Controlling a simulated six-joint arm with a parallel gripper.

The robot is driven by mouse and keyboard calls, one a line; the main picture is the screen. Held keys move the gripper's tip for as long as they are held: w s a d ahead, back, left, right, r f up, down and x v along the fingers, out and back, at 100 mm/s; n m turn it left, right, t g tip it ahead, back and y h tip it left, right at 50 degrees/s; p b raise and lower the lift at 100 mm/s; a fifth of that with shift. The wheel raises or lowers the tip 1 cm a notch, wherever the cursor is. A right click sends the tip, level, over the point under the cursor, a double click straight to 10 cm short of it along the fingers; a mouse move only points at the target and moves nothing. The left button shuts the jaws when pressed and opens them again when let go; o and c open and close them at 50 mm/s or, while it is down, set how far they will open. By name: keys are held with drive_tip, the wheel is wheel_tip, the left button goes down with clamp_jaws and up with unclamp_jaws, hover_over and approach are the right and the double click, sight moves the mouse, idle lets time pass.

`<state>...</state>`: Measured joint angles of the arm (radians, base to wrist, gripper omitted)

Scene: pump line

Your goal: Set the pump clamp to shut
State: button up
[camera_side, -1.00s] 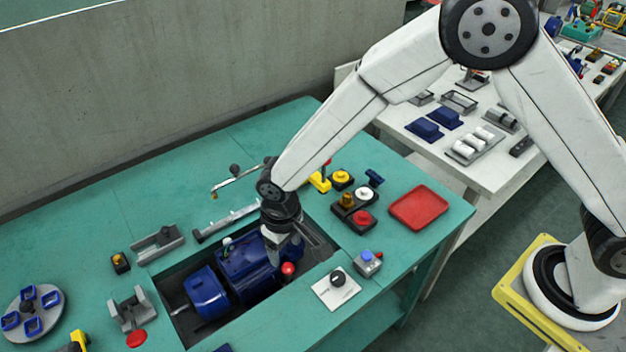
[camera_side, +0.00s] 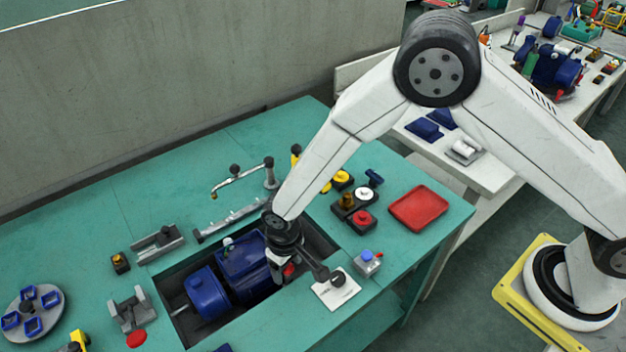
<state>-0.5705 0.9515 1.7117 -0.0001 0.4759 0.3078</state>
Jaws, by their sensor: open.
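The blue pump (camera_side: 242,262) lies in the dark recess of the green bench, with a blue motor (camera_side: 207,292) at its left. A red knob (camera_side: 289,269) shows at the pump's right end, partly hidden by my gripper. It may be the clamp's handle, but I cannot tell the clamp's position. My gripper (camera_side: 276,277) is open and low over the pump's right end, close beside the red knob. Contact cannot be made out. A dark bar runs from beside my gripper toward the black dial on the white plate (camera_side: 328,294).
A red tray (camera_side: 419,208) and several buttons stand to the right. A grey box with a blue button (camera_side: 368,262) stands by the front edge. A metal pipe arm (camera_side: 240,180) and a rail lie behind the recess. Grey brackets (camera_side: 130,309) stand at its left.

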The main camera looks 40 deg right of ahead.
drive_tip(key=shift+c, duration=0.2)
clamp_jaws()
idle(1.1)
